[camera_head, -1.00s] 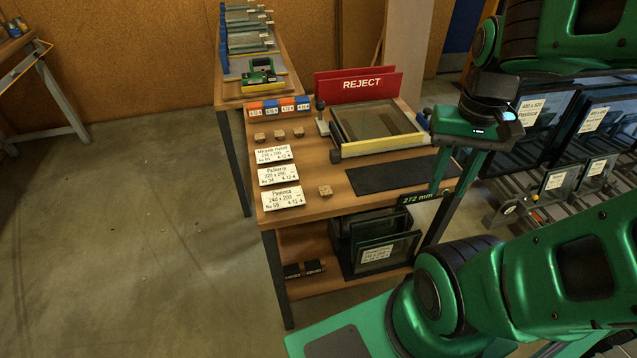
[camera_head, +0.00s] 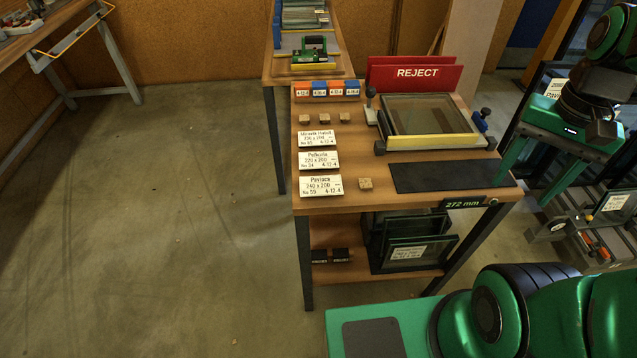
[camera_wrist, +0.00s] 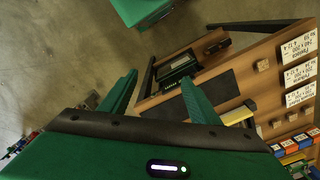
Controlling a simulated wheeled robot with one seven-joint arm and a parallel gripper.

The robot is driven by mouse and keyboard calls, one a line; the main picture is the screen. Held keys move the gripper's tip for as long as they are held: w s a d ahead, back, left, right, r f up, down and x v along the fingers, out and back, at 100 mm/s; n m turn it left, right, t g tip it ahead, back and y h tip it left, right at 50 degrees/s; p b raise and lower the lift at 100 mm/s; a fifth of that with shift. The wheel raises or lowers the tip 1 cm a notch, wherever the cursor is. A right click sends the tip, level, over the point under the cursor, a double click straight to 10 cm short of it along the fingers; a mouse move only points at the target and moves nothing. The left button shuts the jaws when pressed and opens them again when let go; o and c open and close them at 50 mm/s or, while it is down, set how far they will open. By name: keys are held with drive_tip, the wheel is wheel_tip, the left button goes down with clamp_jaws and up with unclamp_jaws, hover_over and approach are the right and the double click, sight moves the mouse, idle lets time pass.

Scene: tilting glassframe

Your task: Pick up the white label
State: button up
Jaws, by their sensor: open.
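Three white labels with black print lie in a column on the left part of the wooden bench: the upper label (camera_head: 317,138), the middle label (camera_head: 319,161) and the lower label, "Pavisca 240 x 200" (camera_head: 321,186). In the wrist view the Pavisca label (camera_wrist: 298,45), the middle label (camera_wrist: 300,73) and the upper label (camera_wrist: 300,95) show at the right edge. My gripper (camera_head: 526,190) is by the bench's right end, well right of the labels. Its two green fingers (camera_wrist: 158,78) are wide apart with nothing between them.
The bench (camera_head: 400,200) also holds small wooden blocks (camera_head: 365,184), a dark mat (camera_head: 440,175), a glass frame fixture (camera_head: 435,142) and a red REJECT sign (camera_head: 415,74). Glass panes (camera_head: 410,245) stand on the lower shelf. The floor left of the bench is clear.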

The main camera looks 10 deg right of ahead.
drive_tip(key=w+a+m, duration=0.3)
drive_tip(key=w+a, duration=0.5)
drive_tip(key=w, duration=0.1)
drive_tip(key=m, duration=0.7)
hover_over(327, 184)
wheel_tip(327, 184, down, 7)
drive_tip(key=shift+s+f, duration=0.1)
drive_tip(key=shift+f, duration=2.9)
drive_tip(key=shift+f, duration=0.25)
drive_tip(key=c, duration=0.8)
